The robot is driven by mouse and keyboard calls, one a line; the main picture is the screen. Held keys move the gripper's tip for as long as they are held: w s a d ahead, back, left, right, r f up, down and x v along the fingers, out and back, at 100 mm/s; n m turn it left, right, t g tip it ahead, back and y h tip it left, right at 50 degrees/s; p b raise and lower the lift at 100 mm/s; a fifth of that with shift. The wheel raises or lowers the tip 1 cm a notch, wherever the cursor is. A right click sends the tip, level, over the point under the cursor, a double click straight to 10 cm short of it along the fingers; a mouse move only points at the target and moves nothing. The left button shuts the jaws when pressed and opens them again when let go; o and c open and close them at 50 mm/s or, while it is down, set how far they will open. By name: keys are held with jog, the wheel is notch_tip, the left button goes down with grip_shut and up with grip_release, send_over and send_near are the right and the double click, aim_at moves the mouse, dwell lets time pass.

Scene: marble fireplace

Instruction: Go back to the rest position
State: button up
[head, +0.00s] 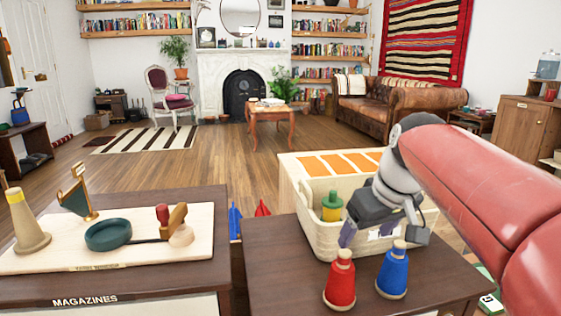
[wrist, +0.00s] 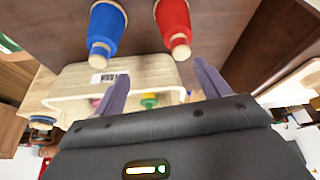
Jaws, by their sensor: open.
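My gripper (head: 380,234) is over the cream bin on the dark cabinet, at the bin's near side. In the wrist view its two purple fingers (wrist: 160,88) stand wide apart with nothing between them touching. The cream bin (head: 318,236) holds a green and yellow bottle-shaped piece (head: 331,207); in the wrist view a pink piece (wrist: 96,102) also shows inside. A red bottle-shaped piece (head: 340,283) and a blue one (head: 392,273) stand upright on the cabinet in front of the bin, apart from the fingers.
A dark cabinet (head: 270,262) carries the bin. Left of it, across a gap, a second cabinet labelled "MAGAZINES" holds a pale board (head: 165,255) with a cone, a teal dish and a wooden-handled tool. Open wooden floor (head: 200,176) lies behind, towards the fireplace.

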jog(key=s+f+m+p, duration=0.1)
jog(key=s+f+m, duration=0.1)
jog(key=s+f, duration=0.3)
jog(key=s+f+m+t+h+p, duration=0.1)
jog(key=s+f, duration=0.4)
jog(key=s, duration=0.7)
jog(key=shift+a+m+p, duration=0.2)
jog(key=shift+m+p, duration=0.2)
jog(key=shift+m, duration=0.2)
